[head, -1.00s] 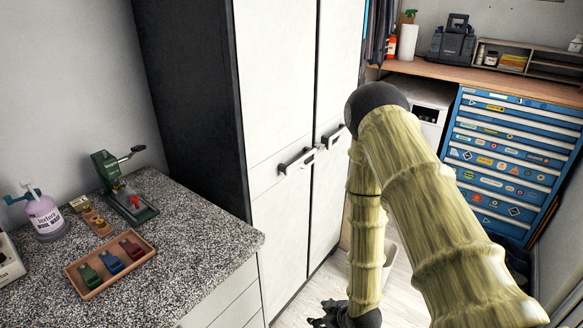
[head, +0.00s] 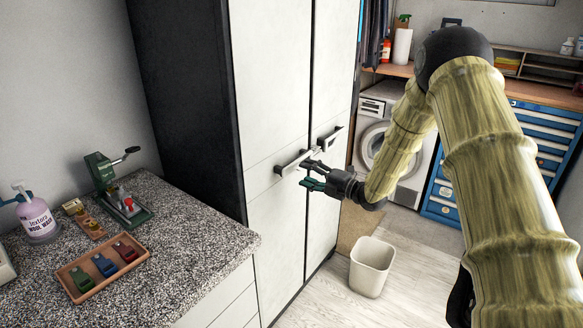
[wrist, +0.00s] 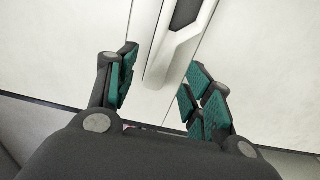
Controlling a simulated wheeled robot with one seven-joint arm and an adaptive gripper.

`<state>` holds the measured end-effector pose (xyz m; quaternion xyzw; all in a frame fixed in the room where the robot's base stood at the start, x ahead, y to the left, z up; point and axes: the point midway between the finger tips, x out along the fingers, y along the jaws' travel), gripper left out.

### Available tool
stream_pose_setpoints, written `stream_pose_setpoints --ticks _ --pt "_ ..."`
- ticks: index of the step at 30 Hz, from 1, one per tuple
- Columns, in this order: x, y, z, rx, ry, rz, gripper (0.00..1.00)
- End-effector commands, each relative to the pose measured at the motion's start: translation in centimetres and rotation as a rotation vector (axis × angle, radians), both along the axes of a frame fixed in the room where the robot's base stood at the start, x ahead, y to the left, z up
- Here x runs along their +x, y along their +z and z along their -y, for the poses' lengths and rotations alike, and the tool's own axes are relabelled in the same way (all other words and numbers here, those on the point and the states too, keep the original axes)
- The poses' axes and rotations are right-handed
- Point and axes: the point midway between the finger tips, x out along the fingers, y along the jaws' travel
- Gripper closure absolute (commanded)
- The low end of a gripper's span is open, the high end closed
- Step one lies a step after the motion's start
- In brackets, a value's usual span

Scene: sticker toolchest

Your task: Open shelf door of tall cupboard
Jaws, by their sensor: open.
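The tall cupboard has a white left door (head: 270,100) and a white right door (head: 333,60), both shut, with a dark side panel. Each door has a bar handle near the seam: the left handle (head: 293,162) and the right handle (head: 331,138). My gripper (head: 312,173) is open in front of the doors, close to the right end of the left handle. In the wrist view a pale handle (wrist: 172,50) with a dark inset reaches between the green finger pads of my gripper (wrist: 158,92). The pads stand apart on either side, with no clear contact.
A speckled counter (head: 200,225) with a tray (head: 75,292) of small clamps, a pump bottle (head: 38,218) and a green press (head: 120,190) is at left. A bin (head: 371,268) stands on the floor at right. A washing machine (head: 408,165) and blue drawers (head: 440,190) stand behind.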

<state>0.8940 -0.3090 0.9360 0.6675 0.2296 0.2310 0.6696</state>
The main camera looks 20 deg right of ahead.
Motion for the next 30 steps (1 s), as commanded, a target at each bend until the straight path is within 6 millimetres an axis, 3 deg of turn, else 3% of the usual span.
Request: stream_pose_setpoints --ticks 12,27,30 --pt "4.9 0.0 -3.9 0.002 0.001 -0.003 0.49" --pt "5.8 -0.1 -4.7 0.003 -0.001 -0.003 0.49" --pt "5.8 -0.1 -4.6 0.003 -0.001 -0.003 0.67"
